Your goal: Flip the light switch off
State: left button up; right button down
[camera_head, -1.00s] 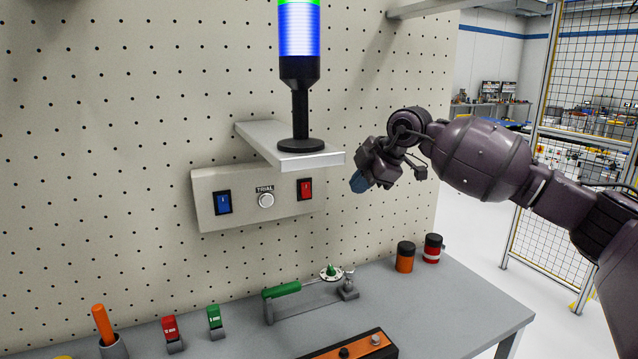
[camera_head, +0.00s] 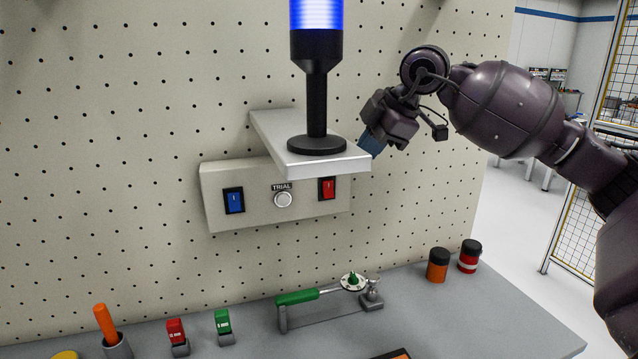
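A switch box (camera_head: 253,214) is fixed to the pegboard below a small shelf. It carries a blue rocker switch (camera_head: 234,201) on the left, a round white button (camera_head: 283,199) under the word TRIAL, and a red rocker switch (camera_head: 327,188) on the right. A signal tower (camera_head: 316,85) on the shelf glows blue and white. My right gripper (camera_head: 370,146) is in front of the pegboard, up and to the right of the red switch, beside the shelf's right end and touching nothing I can make out. Its fingers look blue and close together. My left gripper is out of view.
The metal shelf (camera_head: 330,166) juts out above the red switch. On the bench (camera_head: 480,320) below are a green-handled clamp (camera_head: 297,297), red and green switches (camera_head: 177,332), an orange-handled tool (camera_head: 105,323) and two jars (camera_head: 438,265). The space before the switch box is clear.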

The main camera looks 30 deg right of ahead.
jog(key=shift+s+f+m, duration=0.1)
jog(key=shift+s+m, duration=0.1)
jog(key=shift+m, duration=0.1)
jog(key=shift+w, duration=0.1)
send_near(328, 198)
notch_tip(328, 198, down, 3)
jog(key=a, duration=0.2)
jog(key=shift+w+f+p, duration=0.45)
jog(key=shift+w+f, duration=0.4)
jog(key=shift+w, duration=0.15)
jog(key=shift+w+d+f, duration=0.15)
jog(key=shift+w+f, duration=0.1)
jog(key=shift+w, duration=0.3)
